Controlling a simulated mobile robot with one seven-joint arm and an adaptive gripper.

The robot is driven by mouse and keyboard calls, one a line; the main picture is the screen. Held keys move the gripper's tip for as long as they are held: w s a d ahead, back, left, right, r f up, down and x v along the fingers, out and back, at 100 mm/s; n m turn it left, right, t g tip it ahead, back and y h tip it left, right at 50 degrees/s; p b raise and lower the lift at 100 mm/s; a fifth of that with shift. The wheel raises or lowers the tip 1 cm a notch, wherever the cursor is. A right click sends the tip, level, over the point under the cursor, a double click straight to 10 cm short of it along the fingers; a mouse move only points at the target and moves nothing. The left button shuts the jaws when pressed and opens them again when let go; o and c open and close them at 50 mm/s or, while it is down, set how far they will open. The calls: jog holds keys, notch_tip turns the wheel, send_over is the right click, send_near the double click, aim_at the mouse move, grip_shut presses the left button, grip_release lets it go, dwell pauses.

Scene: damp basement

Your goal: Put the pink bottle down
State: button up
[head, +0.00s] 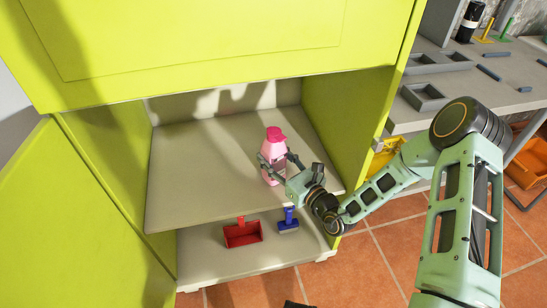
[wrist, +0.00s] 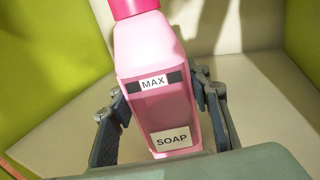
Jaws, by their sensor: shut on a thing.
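The pink bottle (head: 272,150) with a darker pink cap is upright at the upper shelf (head: 190,180) of a yellow-green cabinet. My gripper (head: 280,165) reaches in from the right and is shut on the bottle. In the wrist view the bottle (wrist: 158,85) stands between my gripper's two fingers (wrist: 160,120), with labels reading MAX and SOAP facing me. Its base is hidden, so I cannot tell whether it touches the shelf.
A red dustpan (head: 243,234) and a blue brush (head: 288,222) are on the lower shelf. The cabinet's right wall (head: 350,110) is close to my arm. The upper shelf is clear to the left. A grey workbench (head: 460,90) with trays stands at right.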

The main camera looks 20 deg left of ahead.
jog(key=shift+f, duration=0.15)
jog(key=o, duration=1.4)
jog(key=shift+r, duration=0.25)
jog(key=p+v, duration=0.3)
jog(key=v, duration=0.9)
